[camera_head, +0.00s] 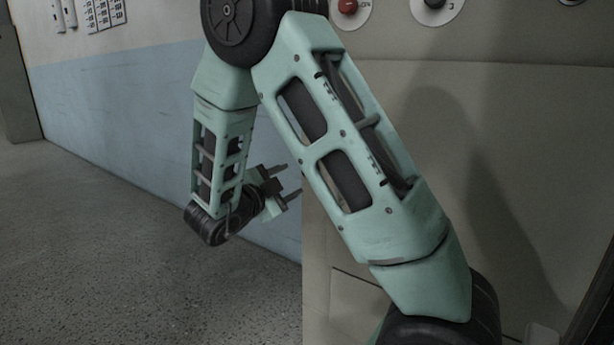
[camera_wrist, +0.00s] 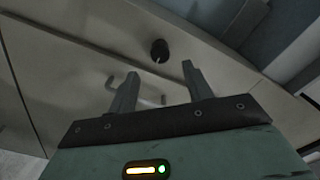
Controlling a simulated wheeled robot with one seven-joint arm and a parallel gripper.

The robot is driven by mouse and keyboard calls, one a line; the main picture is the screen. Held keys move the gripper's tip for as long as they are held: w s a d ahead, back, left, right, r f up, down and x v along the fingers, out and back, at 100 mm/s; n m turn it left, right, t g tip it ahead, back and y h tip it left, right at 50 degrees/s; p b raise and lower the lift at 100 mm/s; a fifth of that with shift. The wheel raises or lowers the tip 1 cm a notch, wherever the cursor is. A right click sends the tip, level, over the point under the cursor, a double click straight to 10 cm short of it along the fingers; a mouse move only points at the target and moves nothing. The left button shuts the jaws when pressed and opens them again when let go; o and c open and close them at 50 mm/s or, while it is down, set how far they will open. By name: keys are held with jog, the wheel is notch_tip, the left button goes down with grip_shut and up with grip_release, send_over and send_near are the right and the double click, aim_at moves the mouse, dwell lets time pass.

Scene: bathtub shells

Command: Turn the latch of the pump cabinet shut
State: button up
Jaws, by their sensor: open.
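The pump cabinet (camera_head: 540,130) is a grey-beige cabinet filling the right of the head view. In the wrist view its pale front (camera_wrist: 75,75) appears tilted. A round black knob with a pale mark (camera_wrist: 159,50), which looks like the latch, sits on that front just beyond my fingertips. A pale bar handle (camera_wrist: 152,99) shows between and behind the fingers. My gripper (camera_head: 293,180) is open and empty beside the cabinet's left edge; in the wrist view its fingers (camera_wrist: 159,72) point toward the knob, apart from it. The latch is not visible in the head view.
A red knob (camera_head: 347,6) and a black knob (camera_head: 434,4) are on the panel above. A blue and white wall (camera_head: 110,105) stands behind. The speckled floor (camera_head: 100,240) at left is clear. My arm hides part of the cabinet.

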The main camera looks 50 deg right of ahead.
aim_at(305, 172)
jog(key=d, duration=0.5)
jog(key=d+b, duration=0.1)
jog(key=d, duration=0.2)
jog(key=shift+w+d, duration=0.25)
jog(key=shift+w, duration=0.1)
jog(key=c, duration=1)
